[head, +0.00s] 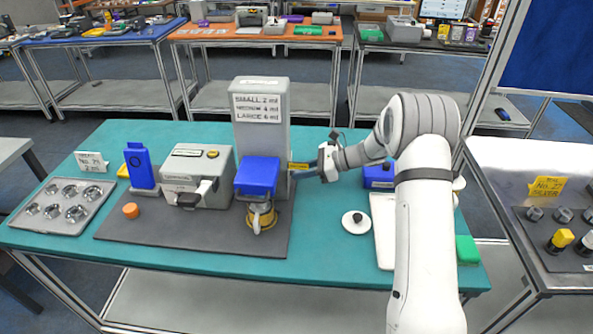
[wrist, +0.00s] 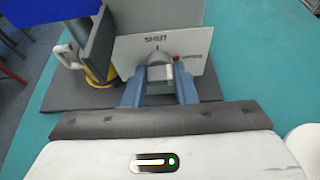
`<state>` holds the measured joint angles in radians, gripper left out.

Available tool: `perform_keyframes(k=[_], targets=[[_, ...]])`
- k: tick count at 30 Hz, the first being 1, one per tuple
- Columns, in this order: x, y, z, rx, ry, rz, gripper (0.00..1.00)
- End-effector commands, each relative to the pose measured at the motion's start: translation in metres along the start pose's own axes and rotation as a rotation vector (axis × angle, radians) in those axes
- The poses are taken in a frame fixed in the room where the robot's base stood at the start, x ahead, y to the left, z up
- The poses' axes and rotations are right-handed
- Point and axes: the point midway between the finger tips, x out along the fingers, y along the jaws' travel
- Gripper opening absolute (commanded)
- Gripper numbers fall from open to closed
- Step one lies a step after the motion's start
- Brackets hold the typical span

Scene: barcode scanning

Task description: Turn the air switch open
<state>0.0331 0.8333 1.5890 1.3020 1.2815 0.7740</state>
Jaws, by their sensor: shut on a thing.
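The tall grey machine (head: 262,103) with a dose label stands on the dark mat, a blue block (head: 257,174) on its front. In the wrist view its side carries a pale plate (wrist: 128,52) marked "SHUT" with a short line below the word. A grey switch knob (wrist: 158,72) sticks out from the plate, with a small red mark beside it. My gripper (wrist: 159,92) has its two blue-grey fingers around the knob, shut on it. In the head view my gripper (head: 304,171) reaches the machine's right side from the right; the knob is hidden there.
A yellow-based jug (head: 261,217) stands below the blue block. A grey machine (head: 197,170) and a blue holder (head: 141,166) stand to the left. A white round lid (head: 355,222) lies on the teal table, right of the mat. Bare table shows around it.

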Motion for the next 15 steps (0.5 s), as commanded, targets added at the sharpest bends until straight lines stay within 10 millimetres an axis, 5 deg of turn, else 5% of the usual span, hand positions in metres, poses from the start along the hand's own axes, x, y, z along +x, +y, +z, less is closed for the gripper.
perform_keyframes(k=[4,5,12,15], targets=[[-0.0016,-0.0002,-0.0036,0.004,0.005,-0.003,0.03],[-0.0016,-0.0002,-0.0036,0.004,0.005,-0.003,0.28],[-0.0006,0.0000,-0.0016,0.001,0.002,-0.001,0.46],[-0.0004,0.0000,-0.0011,0.001,0.002,-0.001,0.46]])
